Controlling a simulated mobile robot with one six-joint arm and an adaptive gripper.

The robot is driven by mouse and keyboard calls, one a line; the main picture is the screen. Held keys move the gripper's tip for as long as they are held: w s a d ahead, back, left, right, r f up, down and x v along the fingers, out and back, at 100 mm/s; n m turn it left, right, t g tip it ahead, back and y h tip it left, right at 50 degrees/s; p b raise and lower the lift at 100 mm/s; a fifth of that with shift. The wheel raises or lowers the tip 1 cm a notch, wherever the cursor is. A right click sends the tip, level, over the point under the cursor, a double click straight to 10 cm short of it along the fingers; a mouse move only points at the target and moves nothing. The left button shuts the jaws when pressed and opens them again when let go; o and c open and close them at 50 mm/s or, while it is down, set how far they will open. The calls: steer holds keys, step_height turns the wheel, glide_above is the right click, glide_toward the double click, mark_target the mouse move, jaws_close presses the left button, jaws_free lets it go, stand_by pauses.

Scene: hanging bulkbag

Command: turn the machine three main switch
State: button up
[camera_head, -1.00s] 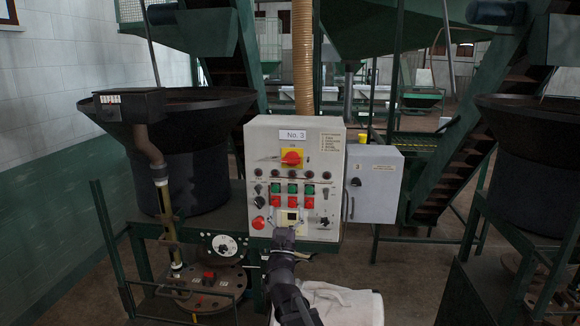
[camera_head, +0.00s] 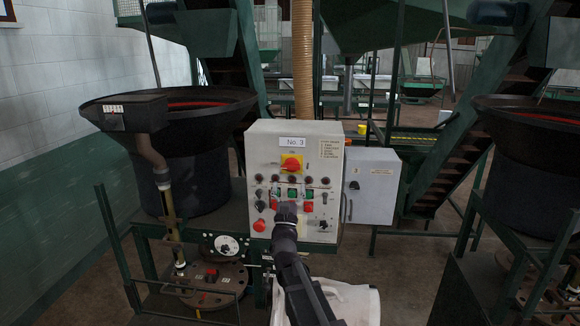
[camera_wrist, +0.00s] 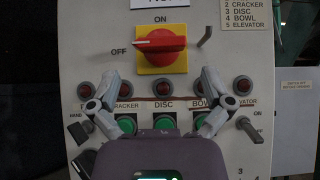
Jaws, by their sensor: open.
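The machine three control panel (camera_head: 262,145) carries a "No. 3" label at its top. The main switch (camera_head: 291,163) is a red handle on a yellow plate below the label. In the wrist view the red handle (camera_wrist: 160,45) lies level, with its pointed end at the "OFF" mark; "ON" is above it. My gripper (camera_head: 284,207) is in front of the panel, below the main switch. In the wrist view my gripper (camera_wrist: 164,98) has its two fingers spread wide with nothing between them, below the switch, near the row of indicator lamps. It is apart from the switch.
Below the switch are red lamps, green buttons (camera_wrist: 164,122) and small selector knobs. A red stop button (camera_head: 259,225) is at the panel's lower left. A grey box (camera_head: 376,185) stands right of the panel, and a dark hopper (camera_head: 190,165) stands left.

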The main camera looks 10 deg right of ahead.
mark_target(291, 170)
steer(key=shift+p+x, duration=1.3)
steer(key=shift+x, duration=1)
steer(key=shift+c, duration=0.2)
steer(key=c, duration=0.9)
